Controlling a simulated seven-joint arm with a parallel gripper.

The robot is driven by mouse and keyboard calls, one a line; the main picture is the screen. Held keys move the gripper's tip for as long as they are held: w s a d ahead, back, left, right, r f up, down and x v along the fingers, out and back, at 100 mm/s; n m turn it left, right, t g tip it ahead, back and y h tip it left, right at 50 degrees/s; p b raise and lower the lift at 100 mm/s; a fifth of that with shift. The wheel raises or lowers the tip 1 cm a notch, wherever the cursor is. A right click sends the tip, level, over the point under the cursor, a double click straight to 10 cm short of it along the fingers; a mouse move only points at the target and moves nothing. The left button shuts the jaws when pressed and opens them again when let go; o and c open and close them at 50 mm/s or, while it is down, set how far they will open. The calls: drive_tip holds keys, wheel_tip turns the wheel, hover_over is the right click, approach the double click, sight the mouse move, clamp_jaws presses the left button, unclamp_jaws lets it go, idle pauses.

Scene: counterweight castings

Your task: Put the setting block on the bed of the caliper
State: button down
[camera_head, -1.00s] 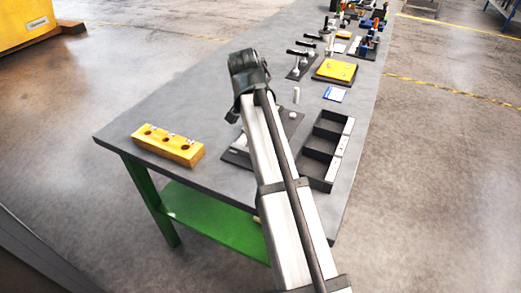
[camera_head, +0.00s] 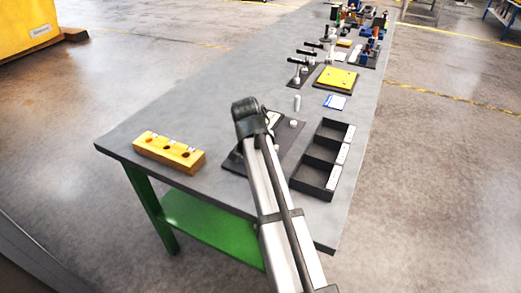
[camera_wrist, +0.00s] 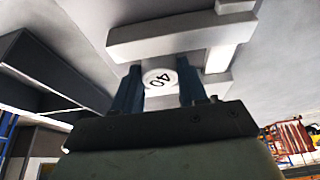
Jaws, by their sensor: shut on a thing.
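In the wrist view, my gripper (camera_wrist: 157,72) has its two blue fingers shut on the setting block (camera_wrist: 159,79), a pale round-faced piece marked "40". Pale grey bars, seemingly the caliper (camera_wrist: 180,36), lie just beyond the fingertips and beside the block. I cannot tell whether block and caliper touch. In the head view, the black end of my arm (camera_head: 250,113) is over a dark base plate (camera_head: 232,161) with a pale knob (camera_head: 293,124) at its right. My arm hides the fingers, the block and most of what is on that plate.
A black tray with compartments (camera_head: 311,178) stands close to the right. A yellow block with holes (camera_head: 168,152) lies to the left. A small white cylinder (camera_head: 297,103), a blue-white card (camera_head: 335,101), a yellow plate (camera_head: 337,78) and clamps stand farther back.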

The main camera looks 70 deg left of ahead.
drive_tip(key=shift+f, duration=0.1)
drive_tip(key=c, duration=0.6)
unclamp_jaws()
drive_tip(key=v, duration=1.2)
